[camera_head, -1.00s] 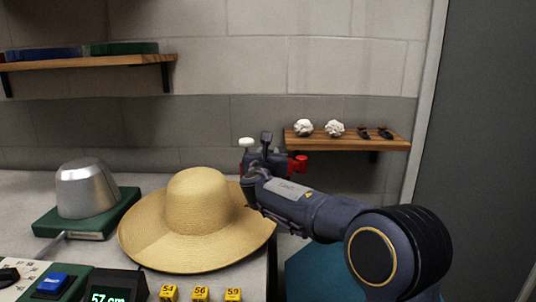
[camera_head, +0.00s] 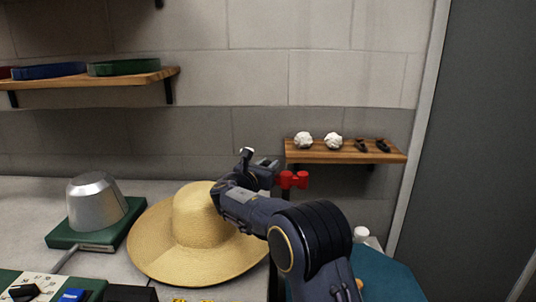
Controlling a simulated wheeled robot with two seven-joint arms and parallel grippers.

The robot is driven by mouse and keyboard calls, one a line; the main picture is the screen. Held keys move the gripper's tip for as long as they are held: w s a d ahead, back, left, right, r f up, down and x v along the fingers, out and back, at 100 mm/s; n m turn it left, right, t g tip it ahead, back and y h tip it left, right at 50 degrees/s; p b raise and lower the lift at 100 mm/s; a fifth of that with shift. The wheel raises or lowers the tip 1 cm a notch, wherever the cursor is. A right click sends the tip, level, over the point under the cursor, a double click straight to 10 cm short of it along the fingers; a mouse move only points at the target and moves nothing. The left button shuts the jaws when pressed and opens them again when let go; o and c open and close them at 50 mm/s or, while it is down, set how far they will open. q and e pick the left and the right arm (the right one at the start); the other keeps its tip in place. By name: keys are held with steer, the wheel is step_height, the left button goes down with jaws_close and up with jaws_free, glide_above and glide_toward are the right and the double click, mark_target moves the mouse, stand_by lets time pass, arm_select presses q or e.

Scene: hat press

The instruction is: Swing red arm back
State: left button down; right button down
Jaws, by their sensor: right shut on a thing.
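The red arm (camera_head: 292,180) shows only as a short red piece just right of my right gripper; the rest of it is hidden behind the gripper. My right gripper (camera_head: 250,163) is above and behind the crown of the straw hat, at the end of my dark arm. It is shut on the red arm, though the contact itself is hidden. The straw hat (camera_head: 185,240) lies brim down on the grey table. My left gripper is out of view.
A metal hat block (camera_head: 95,203) stands on a green base (camera_head: 65,236) at left. A wooden shelf (camera_head: 320,156) holds white flowers and dark small items. A teal surface (camera_head: 392,272) with a white-capped item (camera_head: 361,234) lies at right.

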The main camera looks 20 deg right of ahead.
stand_by(0.3)
steer(key=c, duration=1.2)
jaws_free()
steer(key=shift+c, duration=0.2)
steer(key=v, duration=0.7)
steer(key=shift+s+a+b, duration=0.15)
steer(key=shift+a+b, duration=0.15)
steer(key=shift+a, duration=0.05)
